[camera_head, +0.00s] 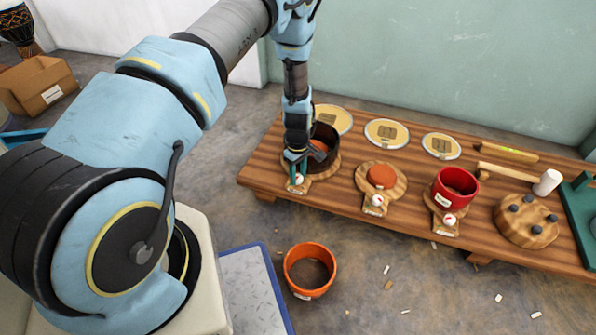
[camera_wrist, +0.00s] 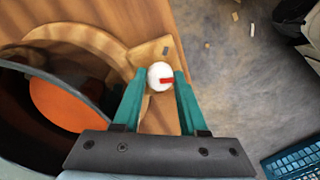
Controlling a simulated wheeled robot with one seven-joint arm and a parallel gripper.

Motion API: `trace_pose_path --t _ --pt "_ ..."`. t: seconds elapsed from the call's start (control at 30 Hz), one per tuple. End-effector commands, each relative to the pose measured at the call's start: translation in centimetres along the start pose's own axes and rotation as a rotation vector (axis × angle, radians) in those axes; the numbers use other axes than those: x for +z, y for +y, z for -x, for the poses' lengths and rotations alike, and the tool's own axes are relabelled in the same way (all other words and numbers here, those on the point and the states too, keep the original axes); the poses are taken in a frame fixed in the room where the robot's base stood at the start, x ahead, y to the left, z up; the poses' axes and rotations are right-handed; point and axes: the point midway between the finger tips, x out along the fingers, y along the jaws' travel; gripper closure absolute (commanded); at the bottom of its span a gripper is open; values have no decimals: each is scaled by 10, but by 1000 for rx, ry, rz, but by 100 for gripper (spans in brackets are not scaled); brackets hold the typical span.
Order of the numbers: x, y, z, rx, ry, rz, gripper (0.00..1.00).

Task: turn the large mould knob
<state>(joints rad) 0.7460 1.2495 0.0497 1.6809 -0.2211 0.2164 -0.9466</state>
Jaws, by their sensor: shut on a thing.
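The large mould is a dark round shell (camera_head: 326,137) on a wooden base at the left of the bench, with an orange disc (camera_head: 318,147) inside. The shell's dark rim also fills the left of the wrist view (camera_wrist: 20,118). Its knob (camera_wrist: 159,76) is a white ball with a red mark, on the base's projecting tab. In the head view the knob (camera_head: 298,179) shows just below the fingertips. My gripper (camera_head: 297,163) points down with its green fingers on either side of the knob, shut on it. The red mark points right in the wrist view.
A middle mould base with an orange disc (camera_head: 382,176) and a red mould (camera_head: 455,187) stand to the right, each with a similar knob. Round labelled discs (camera_head: 387,133) lie behind. A mallet (camera_head: 546,182) lies farther right. An orange pot (camera_head: 310,270) stands on the floor.

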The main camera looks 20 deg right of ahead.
Motion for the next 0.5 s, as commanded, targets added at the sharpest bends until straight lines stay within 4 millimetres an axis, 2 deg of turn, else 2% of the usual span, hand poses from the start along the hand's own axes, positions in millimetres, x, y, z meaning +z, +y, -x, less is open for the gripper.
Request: trace_pose_path --t 0.5 --pt "0 0 2 -1 -1 -480 100"
